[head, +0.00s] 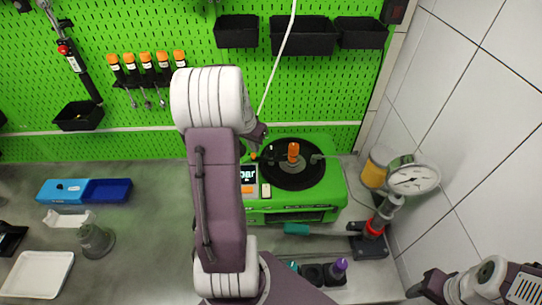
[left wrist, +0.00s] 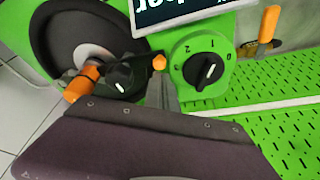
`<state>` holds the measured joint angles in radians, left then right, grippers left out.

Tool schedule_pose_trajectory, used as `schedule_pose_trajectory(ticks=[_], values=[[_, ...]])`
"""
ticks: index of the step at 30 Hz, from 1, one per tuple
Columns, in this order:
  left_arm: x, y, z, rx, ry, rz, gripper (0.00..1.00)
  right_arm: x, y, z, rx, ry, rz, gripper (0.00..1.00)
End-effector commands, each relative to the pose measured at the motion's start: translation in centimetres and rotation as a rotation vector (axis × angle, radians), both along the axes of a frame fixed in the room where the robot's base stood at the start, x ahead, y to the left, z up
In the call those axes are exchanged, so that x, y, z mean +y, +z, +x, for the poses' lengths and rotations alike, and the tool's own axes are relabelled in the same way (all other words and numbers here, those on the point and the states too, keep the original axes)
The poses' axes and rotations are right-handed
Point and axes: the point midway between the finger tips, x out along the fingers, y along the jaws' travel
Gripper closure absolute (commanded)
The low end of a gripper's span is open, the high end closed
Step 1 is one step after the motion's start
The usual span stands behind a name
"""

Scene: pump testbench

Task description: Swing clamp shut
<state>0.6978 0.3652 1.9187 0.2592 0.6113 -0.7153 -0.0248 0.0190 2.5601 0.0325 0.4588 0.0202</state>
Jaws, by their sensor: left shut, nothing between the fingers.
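The green pump testbench (head: 335,190) has a black round plate (head: 312,174) on top. An orange handle (head: 293,152) stands over the plate; it looks like the clamp's handle. In the left wrist view an orange handle (left wrist: 82,84) lies at the edge of the black plate (left wrist: 48,40), beside a black knob (left wrist: 121,80). I cannot tell the clamp's exact position. My left gripper (head: 262,134) is shut and empty at the machine's back left, beside the plate; its purple fingers fill the lower left wrist view (left wrist: 150,148). My right gripper (head: 428,286) is at the lower right, far from the clamp.
A selector dial (left wrist: 204,70) and display (left wrist: 178,10) sit near my left fingers. A pressure gauge (head: 412,179) stands right of the machine. A green pegboard (head: 120,30) is behind.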

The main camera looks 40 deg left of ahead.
Motion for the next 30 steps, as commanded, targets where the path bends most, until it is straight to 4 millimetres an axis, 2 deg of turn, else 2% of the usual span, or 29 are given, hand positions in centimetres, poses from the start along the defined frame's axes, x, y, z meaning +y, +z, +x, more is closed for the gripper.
schedule_pose_trajectory(ticks=[7, 15, 30], values=[[0.2, 1.0, 0.4, 0.0, -0.001, 0.0, 1.0, 0.0, 1.0, 0.0, 0.0, 0.0, 0.0, 0.48], [0.2, 1.3, 0.6, 0.0, -0.001, 0.0, 1.0, 0.0, 1.3, 0.0, 0.0, 0.0, 0.0, 0.48], [0.2, 6.2, 0.6, 0.0, 0.0, 0.0, 1.0, 0.0, 5.4, 0.0, 0.0, 0.0, 0.0, 0.48]])
